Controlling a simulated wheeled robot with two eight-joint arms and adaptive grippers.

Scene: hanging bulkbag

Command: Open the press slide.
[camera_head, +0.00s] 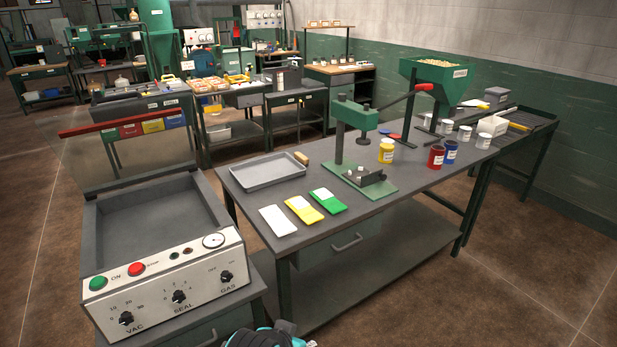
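The green press (352,120) stands on the dark workbench (300,222), with an upright column, an overhanging head and a lever that ends in a red grip (424,87). Its green base plate (375,188) lies flat on the bench top. A grey metal block (362,176) with small light parts on top sits on the base plate under the head; I cannot tell whether this is the slide or how far it is out. Neither gripper can be made out. A teal and black part, perhaps mine, shows at the bottom edge.
A panel machine (170,277) with knobs and a raised red bar stands at left. A grey tray (262,172), coloured cards (303,208), a yellow jar (387,151), a red jar (436,157) and a blue jar (451,151) surround the press. A green hopper (437,80) stands behind.

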